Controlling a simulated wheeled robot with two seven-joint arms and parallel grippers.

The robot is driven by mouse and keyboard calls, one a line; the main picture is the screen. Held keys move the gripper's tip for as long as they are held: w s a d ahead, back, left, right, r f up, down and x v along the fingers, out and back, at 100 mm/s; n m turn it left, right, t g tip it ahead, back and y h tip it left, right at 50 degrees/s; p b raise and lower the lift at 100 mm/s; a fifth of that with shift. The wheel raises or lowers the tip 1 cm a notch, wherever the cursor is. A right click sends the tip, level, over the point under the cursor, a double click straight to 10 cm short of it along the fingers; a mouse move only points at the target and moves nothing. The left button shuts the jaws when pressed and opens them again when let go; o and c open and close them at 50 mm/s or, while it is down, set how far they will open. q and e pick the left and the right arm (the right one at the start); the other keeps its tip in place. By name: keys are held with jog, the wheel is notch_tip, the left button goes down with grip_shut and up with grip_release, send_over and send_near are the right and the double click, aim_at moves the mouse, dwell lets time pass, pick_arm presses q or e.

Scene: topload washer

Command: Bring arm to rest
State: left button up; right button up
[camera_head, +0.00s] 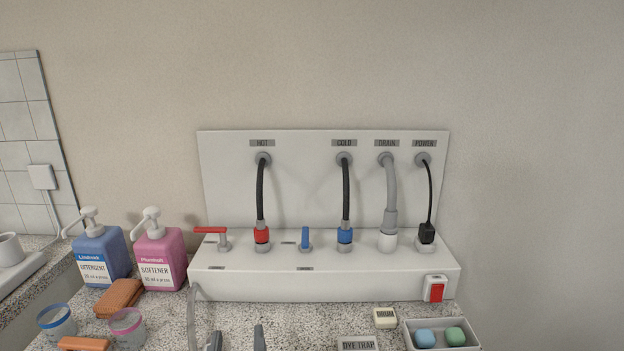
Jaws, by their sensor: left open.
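My left gripper (237,340) shows only as two dark fingertips at the bottom edge, left of centre. The tips stand apart with nothing between them, so it is open. They are over the speckled counter (300,325), in front of the white hookup box (320,283). The rest of my left arm is out of view below. My right gripper is not in view.
Blue detergent (100,256) and pink softener (160,258) bottles stand left, near a brown sponge (119,298) and cups (57,321). Hoses rise from the box to the back panel (300,190). A tray (474,333) holds two balls at right.

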pick_arm(q)
jog(key=s+a+f+n+g, duration=0.4)
jog(key=a+f+n+g, duration=0.3)
jog(key=f+n, duration=0.6)
jog(key=s+a+f+n+g+h, duration=0.1)
jog(key=s+a+f+n+g, duration=0.15)
jog(key=s+n, duration=0.5)
jog(key=s+a+f+n+g+h, duration=0.15)
jog(key=s+n+g, duration=0.3)
jog(key=n, duration=0.65)
jog(key=w+d+f+t+h, duration=0.3)
jog(key=w+d+f+t, duration=0.2)
jog(key=d+f+t, duration=0.1)
jog(key=shift+w+f+m+t, duration=0.35)
jog(key=shift+w+f+t, duration=0.05)
jog(key=shift+f, duration=0.5)
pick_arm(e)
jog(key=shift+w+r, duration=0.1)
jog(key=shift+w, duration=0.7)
